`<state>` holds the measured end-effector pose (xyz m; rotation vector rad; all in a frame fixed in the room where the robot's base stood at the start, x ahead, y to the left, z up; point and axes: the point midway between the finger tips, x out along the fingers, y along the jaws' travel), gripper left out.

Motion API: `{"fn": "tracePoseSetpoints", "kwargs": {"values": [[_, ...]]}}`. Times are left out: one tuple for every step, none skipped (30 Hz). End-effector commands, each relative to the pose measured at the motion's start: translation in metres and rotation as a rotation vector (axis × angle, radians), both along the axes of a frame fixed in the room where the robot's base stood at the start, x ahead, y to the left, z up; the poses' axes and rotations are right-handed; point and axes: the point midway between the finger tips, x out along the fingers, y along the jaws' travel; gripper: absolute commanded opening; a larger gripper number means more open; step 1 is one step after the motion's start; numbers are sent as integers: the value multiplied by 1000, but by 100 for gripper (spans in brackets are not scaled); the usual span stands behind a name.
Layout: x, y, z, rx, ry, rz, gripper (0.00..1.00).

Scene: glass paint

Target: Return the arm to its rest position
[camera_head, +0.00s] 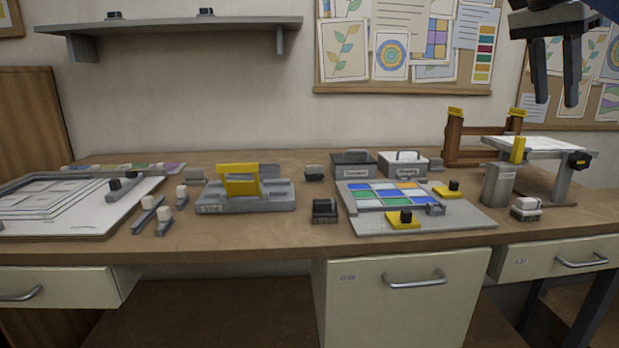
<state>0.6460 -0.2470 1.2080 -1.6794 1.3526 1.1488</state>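My gripper (556,72) hangs at the upper right of the head view, in front of the wall. Its two dark fingers point down and stand apart, with nothing visible between them. It is well above the workbench (290,235) and touches nothing that I can see. The upper part of my arm is cut off by the frame's top edge.
A brown wooden rack (453,140) with yellow tips and a grey stand (535,147) rise below my gripper. A panel of coloured glass (388,194), a grey and yellow fixture (240,186) and two boxes (353,165) sit on the bench. A shelf (170,25) is upper left.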

Motion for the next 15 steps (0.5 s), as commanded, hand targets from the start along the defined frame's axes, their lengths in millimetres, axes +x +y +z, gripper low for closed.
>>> {"fn": "tracePoseSetpoints", "kwargs": {"values": [[-2, 4, -7, 3, 5, 31, 34], [-3, 6, -11, 3, 5, 52, 34], [-4, 10, -17, 4, 7, 82, 34], [-5, 12, -22, 5, 11, 105, 34], [-6, 15, -27, 5, 12, 130, 34], [-8, 19, -35, 7, 14, 166, 34], [-9, 23, -42, 9, 17, 195, 34], [-11, 26, -50, 10, 19, 226, 34], [-13, 32, -61, 11, 22, 273, 34], [-16, 37, -71, 13, 24, 311, 34], [-18, 42, -82, 15, 26, 353, 34], [-23, 50, -97, 17, 29, 412, 34], [-26, 56, -110, 20, 29, 456, 34], [-29, 61, -122, 21, 30, 500, 34], [-35, 69, -139, 22, 31, 558, 34]]}}
